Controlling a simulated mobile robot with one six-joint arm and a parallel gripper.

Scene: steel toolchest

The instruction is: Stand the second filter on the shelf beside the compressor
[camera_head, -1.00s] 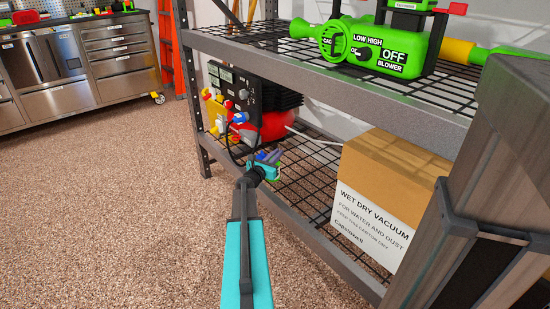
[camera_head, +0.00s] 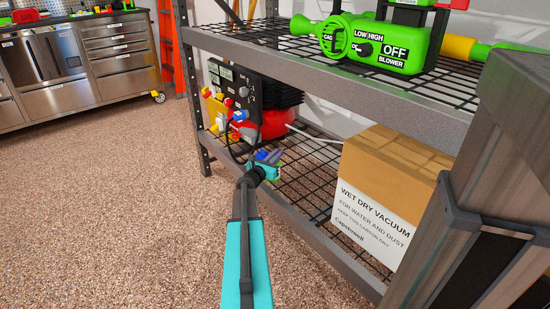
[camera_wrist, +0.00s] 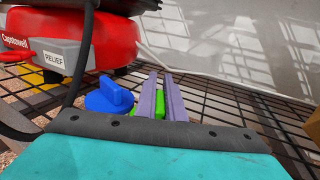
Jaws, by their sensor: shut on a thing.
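My gripper (camera_head: 273,157) is over the front edge of the lower wire shelf (camera_head: 303,178), at the near right corner of the compressor (camera_head: 276,124). In the wrist view its two purple-grey fingers (camera_wrist: 162,97) are closed on a small green piece, taken as the second filter (camera_wrist: 159,105). Most of it is hidden by the fingers and my wrist; I cannot tell whether it touches the shelf. A blue round piece with a raised bar (camera_wrist: 110,97) is just left of the fingers. The compressor's red tank (camera_wrist: 85,40) is behind it.
A cardboard vacuum box (camera_head: 385,190) stands on the lower shelf to the right, with bare wire mesh between it and my gripper. The upper shelf (camera_head: 330,75) with a green blower (camera_head: 385,45) is overhead. A black hose (camera_wrist: 80,55) hangs left in the wrist view.

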